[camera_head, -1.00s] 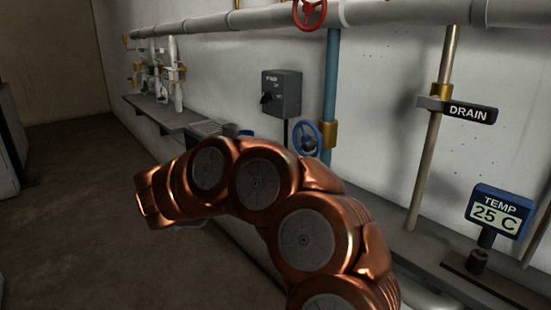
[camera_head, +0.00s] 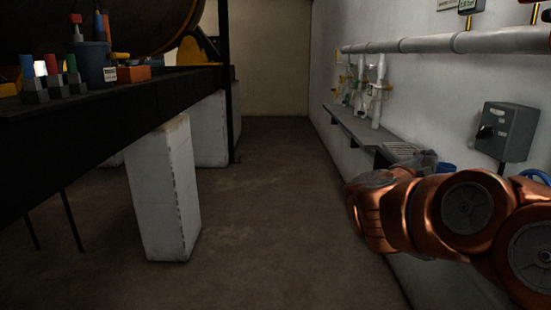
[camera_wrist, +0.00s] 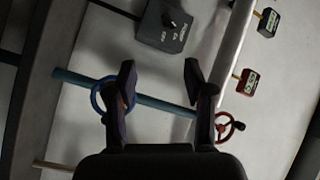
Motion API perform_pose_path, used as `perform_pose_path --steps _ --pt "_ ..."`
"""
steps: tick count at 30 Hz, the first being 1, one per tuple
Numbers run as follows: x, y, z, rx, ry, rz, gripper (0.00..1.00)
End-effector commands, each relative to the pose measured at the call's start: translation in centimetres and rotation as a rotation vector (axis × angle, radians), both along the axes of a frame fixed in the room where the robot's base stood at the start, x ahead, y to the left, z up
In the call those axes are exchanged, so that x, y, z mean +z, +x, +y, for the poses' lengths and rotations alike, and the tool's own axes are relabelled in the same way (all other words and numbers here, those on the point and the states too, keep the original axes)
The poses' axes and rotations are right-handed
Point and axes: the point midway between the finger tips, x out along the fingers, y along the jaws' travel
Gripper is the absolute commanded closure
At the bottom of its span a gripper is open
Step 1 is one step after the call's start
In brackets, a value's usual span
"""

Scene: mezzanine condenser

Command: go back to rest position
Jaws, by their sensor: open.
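My gripper (camera_wrist: 159,78) shows in the wrist view with its two dark fingers spread apart and nothing between them. Behind the fingers are the wall, a blue valve wheel (camera_wrist: 98,96) on a blue pipe (camera_wrist: 160,103), and a red valve wheel (camera_wrist: 238,124). I cannot tell how far the fingers are from them. In the head view my copper-coloured arm reaches in from the right edge, bent, in front of the wall. The gripper's fingers cannot be made out clearly there.
A dark bench (camera_head: 100,115) on white block legs (camera_head: 163,190) stands at left, with coloured items and a blue bin (camera_head: 95,64) on it. The floor aisle (camera_head: 270,200) between bench and wall is clear. A grey shelf (camera_head: 362,132) and switch box (camera_head: 505,131) are on the right wall.

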Motion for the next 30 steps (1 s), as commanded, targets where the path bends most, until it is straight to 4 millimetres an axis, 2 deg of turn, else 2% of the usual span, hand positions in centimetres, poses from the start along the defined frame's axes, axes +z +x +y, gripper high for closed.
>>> perform_pose_path --steps 3,7,11,14,17,21,26,30 --pt "0.8 2.4 3.6 0.193 -0.022 0.02 0.48" --pt "0.9 4.3 8.2 0.402 -0.05 0.063 0.48" --pt "0.5 5.0 12.9 0.598 -0.087 0.125 0.48" --pt "-0.7 4.8 16.6 0.746 -0.113 0.194 0.48" --pt "-2.3 4.0 20.0 0.884 -0.143 0.275 0.48" --pt "-5.4 1.8 24.2 1.066 -0.18 0.412 0.48" --pt "-9.8 -2.0 27.6 1.247 -0.214 0.6 0.48" --pt "-14.1 -6.6 29.1 1.383 -0.228 0.791 0.48"
